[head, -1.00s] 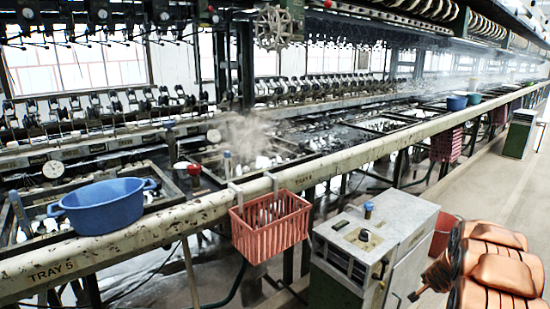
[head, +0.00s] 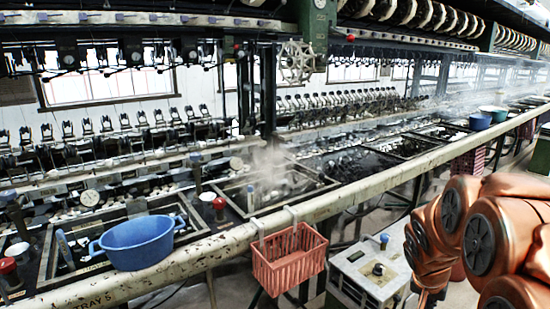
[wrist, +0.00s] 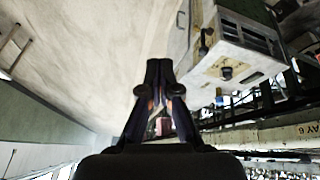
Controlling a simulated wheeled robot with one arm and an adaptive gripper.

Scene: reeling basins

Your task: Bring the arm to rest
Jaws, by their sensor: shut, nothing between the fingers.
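My gripper (wrist: 158,68) is in the middle of the wrist view, its dark fingers together with nothing between them. Pale floor (wrist: 90,65) shows behind it. It is apart from the grey machine box (wrist: 235,60) to its right. In the head view my orange arm is folded at the right edge, over the aisle side, and the gripper itself is not visible there.
The long rail (head: 225,240) of the reeling bench runs from front left to far right. A blue basin (head: 137,243) and a hanging red basket (head: 288,262) are on it. The grey box (head: 368,272) stands close left of my arm. Steam rises from a basin behind.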

